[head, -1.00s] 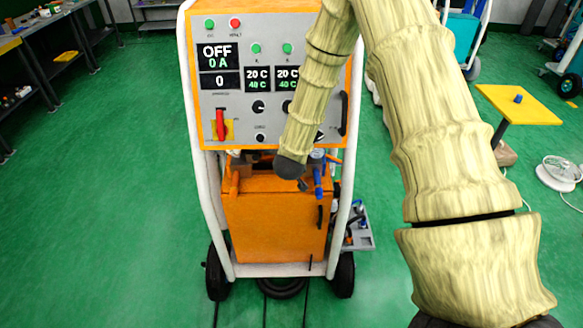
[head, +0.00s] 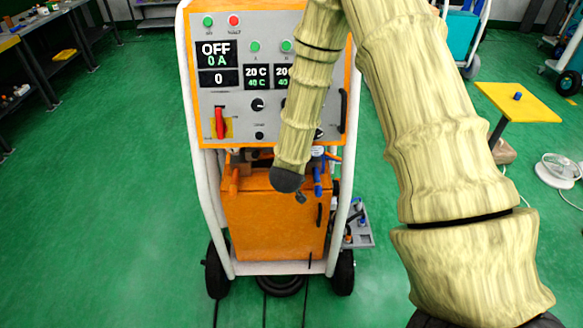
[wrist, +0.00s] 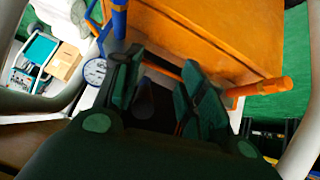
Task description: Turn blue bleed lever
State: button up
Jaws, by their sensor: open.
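A blue lever (head: 318,181) hangs upright at the upper right of the orange tank on the proportioner's front. In the wrist view a blue handle (wrist: 119,20) shows at the top, left of the fingers, beside a round white gauge (wrist: 95,71). My gripper (wrist: 163,66) is open, with nothing seen between its dark green fingers. In the head view my wrist end covers most of the gripper, just left of the blue lever and in front of the tank. Whether a finger touches the blue handle cannot be told.
An orange handle (head: 233,181) hangs at the tank's left; it also shows right of my fingers in the wrist view (wrist: 260,88). The orange tank (head: 265,225) stands inside a white tube frame (head: 194,110). The control panel (head: 220,100) is above. Green floor lies open at left.

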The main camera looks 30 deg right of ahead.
jog(key=s+a, duration=0.3)
jog(key=s, duration=0.2)
jog(key=shift+s+a, duration=0.3)
jog(key=shift+c, duration=0.5)
